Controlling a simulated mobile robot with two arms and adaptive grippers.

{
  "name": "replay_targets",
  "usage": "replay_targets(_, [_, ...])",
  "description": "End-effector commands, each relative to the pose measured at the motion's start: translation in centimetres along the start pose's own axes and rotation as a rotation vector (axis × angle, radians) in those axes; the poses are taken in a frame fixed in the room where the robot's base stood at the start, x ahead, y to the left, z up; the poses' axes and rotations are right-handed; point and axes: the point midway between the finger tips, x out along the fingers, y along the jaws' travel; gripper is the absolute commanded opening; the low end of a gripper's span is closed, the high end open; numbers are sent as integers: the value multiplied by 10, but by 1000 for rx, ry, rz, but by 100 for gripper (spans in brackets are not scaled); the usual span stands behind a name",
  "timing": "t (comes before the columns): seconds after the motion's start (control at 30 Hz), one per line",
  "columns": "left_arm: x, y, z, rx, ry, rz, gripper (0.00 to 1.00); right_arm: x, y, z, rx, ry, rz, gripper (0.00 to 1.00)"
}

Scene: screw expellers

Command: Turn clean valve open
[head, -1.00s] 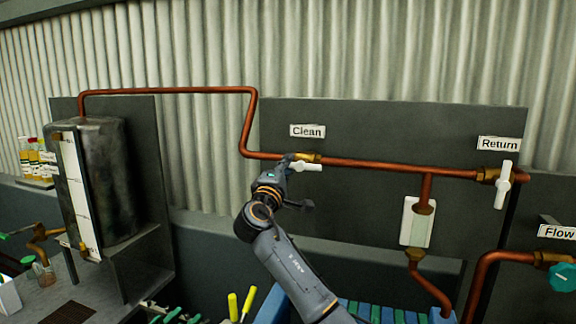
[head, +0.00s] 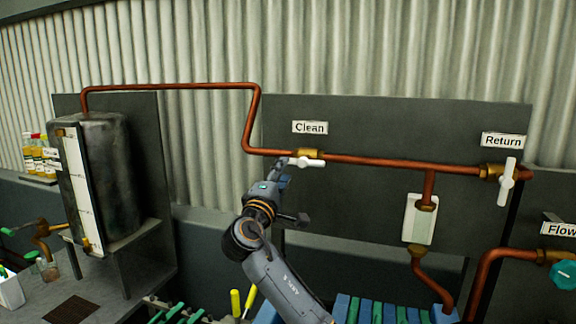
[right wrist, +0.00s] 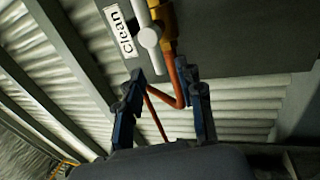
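The clean valve has a white handle (head: 306,162) and a brass body (head: 313,153) on the copper pipe, below the "Clean" label (head: 310,127). The handle lies about level, in line with the pipe. In the right wrist view the white handle (right wrist: 148,38) shows at the top, beyond the fingertips. My right gripper (head: 280,172) is just below and left of the handle. In the right wrist view its two blue-tipped fingers (right wrist: 162,78) are spread apart with nothing held between them. The head view does not clearly show whether a finger touches the handle. My left gripper is out of view.
The copper pipe (head: 380,162) runs right along a dark panel (head: 345,118) to the return valve's upright white handle (head: 507,182). A tank (head: 108,180) stands at left. Green- and yellow-handled tools and a blue rack (head: 340,308) lie below. Space below the valve is fairly clear.

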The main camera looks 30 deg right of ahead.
Motion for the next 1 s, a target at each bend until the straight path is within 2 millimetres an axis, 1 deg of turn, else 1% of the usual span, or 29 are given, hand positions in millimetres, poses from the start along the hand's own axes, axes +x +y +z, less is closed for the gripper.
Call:
replay_targets(0.03, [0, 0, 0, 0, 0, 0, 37, -12, -1, -1, 2, 3, -2, 37])
replay_targets(0.1, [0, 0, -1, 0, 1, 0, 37, -27, -1, -1, 1, 3, -2, 37])
replay_targets(0.2, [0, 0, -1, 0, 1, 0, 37, -44, -1, -1, 1, 3, -2, 37])
replay_targets(0.33, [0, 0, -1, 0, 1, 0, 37, -58, -1, -1, -2, 1, -2, 37])
replay_targets(0.5, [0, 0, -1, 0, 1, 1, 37, -64, 0, -1, -1, 1, -1, 37])
replay_targets(1.0, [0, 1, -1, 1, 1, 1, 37, -64, -1, -1, -2, 1, -1, 37])
